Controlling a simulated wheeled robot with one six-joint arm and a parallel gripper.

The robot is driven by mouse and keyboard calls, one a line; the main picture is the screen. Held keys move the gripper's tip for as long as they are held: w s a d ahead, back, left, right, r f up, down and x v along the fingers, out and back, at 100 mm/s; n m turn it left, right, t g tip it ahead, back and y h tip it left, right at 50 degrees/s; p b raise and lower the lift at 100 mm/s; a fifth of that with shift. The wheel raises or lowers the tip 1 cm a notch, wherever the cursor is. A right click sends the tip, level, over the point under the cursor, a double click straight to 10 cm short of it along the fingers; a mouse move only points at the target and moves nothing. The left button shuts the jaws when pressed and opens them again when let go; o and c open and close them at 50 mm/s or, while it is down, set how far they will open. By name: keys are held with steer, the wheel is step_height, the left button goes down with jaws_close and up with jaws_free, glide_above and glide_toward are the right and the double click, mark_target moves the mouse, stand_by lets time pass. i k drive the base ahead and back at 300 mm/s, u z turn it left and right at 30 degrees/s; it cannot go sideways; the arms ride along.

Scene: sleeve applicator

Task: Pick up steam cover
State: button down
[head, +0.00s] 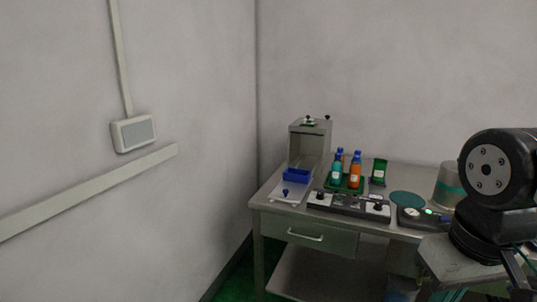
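A grey metal cylinder with a teal band (449,186) stands at the right end of the workbench, partly hidden behind my arm. A grey box-shaped housing (309,143) with an open front and dark knobs on top stands at the back left. I cannot tell for sure which of these is the steam cover. A blue tray (297,175) sits at the housing's open front, on a pale plate. Black links of my arm fill the right edge of the head view. My gripper is not in view.
The workbench (265,191) stands against the back wall. A green tray (329,186) holds several blue-capped teal and orange bottles. A control strip with knobs (347,206) lies along the front.

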mark_target(449, 190)
steer(key=z, duration=1.3)
steer(key=i, duration=1.7)
steer(key=u, duration=0.4)
